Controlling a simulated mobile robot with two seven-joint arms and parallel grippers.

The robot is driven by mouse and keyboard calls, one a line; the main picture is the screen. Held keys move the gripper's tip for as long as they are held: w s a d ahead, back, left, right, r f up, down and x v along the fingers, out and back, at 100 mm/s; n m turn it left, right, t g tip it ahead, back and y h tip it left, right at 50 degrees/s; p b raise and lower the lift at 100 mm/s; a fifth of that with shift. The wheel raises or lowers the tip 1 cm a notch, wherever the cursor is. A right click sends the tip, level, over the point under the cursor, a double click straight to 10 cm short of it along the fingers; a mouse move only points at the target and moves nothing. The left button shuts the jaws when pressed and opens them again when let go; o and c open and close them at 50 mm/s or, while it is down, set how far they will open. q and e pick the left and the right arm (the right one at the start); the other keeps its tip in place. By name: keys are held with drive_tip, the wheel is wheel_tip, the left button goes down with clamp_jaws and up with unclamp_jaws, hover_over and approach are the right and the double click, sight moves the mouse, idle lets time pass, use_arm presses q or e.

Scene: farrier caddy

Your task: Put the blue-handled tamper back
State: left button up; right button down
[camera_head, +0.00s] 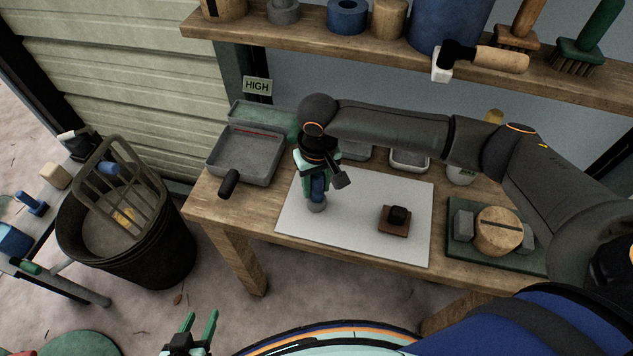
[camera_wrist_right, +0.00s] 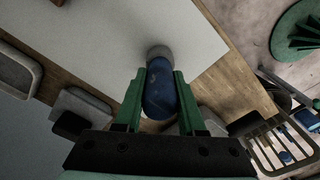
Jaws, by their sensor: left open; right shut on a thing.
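The blue-handled tamper (camera_head: 317,204) has a blue handle and a round grey head. My right gripper (camera_head: 317,180) is shut on its handle, above the white sheet (camera_head: 365,195) on the workbench. The tamper hangs about upright, head down; I cannot tell whether the head touches the sheet. In the right wrist view the blue handle (camera_wrist_right: 161,92) sits between the green fingers (camera_wrist_right: 154,85), with the grey head beyond the fingertips. My left gripper (camera_head: 200,322) is open and empty at the bottom, in front of the workbench.
A grey tray (camera_head: 245,170) with a black handle lies at the bench's left. A brown block (camera_head: 394,222) is on the sheet; a green board (camera_head: 475,250) holds a wooden round. A black bin (camera_head: 130,262) stands left. My right arm crosses the bench's back below the shelf (camera_head: 300,38).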

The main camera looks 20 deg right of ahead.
drive_tip(key=shift+f, duration=0.2)
drive_tip(key=shift+c, duration=2.1)
unclamp_jaws()
drive_tip(key=r, duration=1.2)
drive_tip(key=shift+s+r, duration=0.25)
